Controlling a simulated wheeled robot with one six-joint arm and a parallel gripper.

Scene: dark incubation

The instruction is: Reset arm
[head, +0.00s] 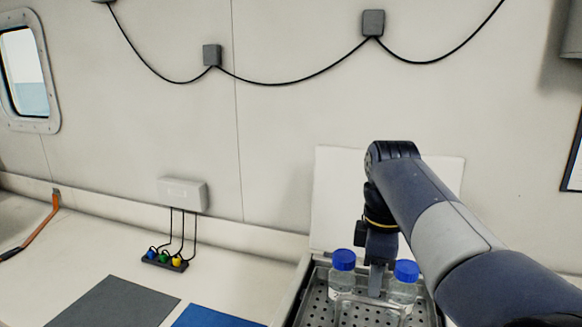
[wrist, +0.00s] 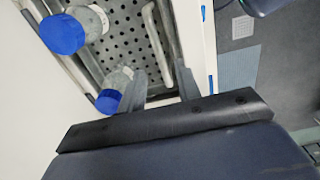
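My gripper (head: 377,288) points down over a perforated metal tray (head: 318,305), between two clear bottles with blue caps. The left bottle (head: 342,274) and the right bottle (head: 402,288) stand upright. In the wrist view my gripper (wrist: 160,80) has its two fingers apart, with nothing held between them. One bottle (wrist: 115,88) shows close beside the left finger; I cannot tell if they touch. The other bottle (wrist: 75,28) is farther off at the upper left. A metal rod (wrist: 156,45) of the tray's rack shows beyond the fingers.
A white lid or panel (head: 330,200) stands upright behind the tray. On the counter at left lie a grey mat (head: 115,304), a blue mat (head: 210,318) and a small block with coloured plugs (head: 165,260), wired to a wall box (head: 182,193). The air above the counter is clear.

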